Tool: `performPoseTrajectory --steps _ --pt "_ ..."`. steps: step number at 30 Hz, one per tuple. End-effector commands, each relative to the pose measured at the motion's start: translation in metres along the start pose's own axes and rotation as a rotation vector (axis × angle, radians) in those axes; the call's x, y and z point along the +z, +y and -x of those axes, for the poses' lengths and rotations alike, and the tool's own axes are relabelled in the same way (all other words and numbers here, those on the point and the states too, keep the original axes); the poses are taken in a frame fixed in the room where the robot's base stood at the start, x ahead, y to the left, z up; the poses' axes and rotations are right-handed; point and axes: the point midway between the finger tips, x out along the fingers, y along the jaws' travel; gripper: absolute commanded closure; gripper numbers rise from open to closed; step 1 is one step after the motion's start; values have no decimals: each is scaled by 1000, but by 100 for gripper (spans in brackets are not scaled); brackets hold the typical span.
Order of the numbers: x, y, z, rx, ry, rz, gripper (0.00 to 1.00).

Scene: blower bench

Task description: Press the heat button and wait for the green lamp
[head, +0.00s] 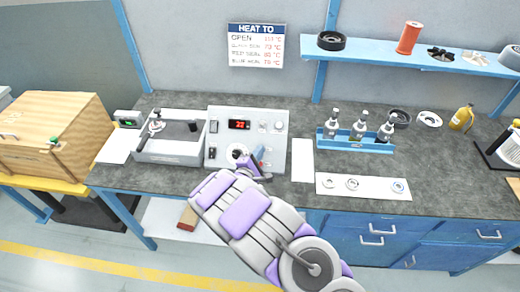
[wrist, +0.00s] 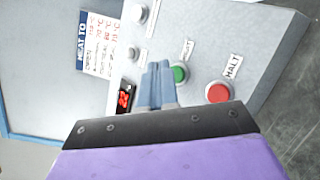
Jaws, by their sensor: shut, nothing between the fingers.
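The grey control box (head: 222,125) stands on the bench with a red-lit display (head: 239,125) that seems to read 22. In the wrist view its panel carries a green button (wrist: 180,73) by a label that appears to read HEAT, and a red button (wrist: 218,92) marked HALT. Two pale round fittings (wrist: 138,13) (wrist: 132,53) show no green light; I cannot tell which is a lamp. My gripper (wrist: 158,72) is shut and empty, its blue fingertips beside the green button in the picture. I cannot tell whether they touch it. In the head view my gripper (head: 257,160) covers the lower panel.
A grey tray (head: 170,152) stands left of the box, with a small green-lit meter (head: 128,118) beyond it. A white sheet (head: 302,160) and a blue bottle rack (head: 350,144) lie to the right. A HEAT TO chart (head: 257,45) hangs on the wall.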

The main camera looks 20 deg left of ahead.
Motion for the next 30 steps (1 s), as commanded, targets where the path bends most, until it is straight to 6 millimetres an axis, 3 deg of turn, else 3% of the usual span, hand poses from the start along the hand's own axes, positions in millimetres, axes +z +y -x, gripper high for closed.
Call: performPoseTrajectory --steps 30 --pt "-4 -4 -6 0 0 0 100"
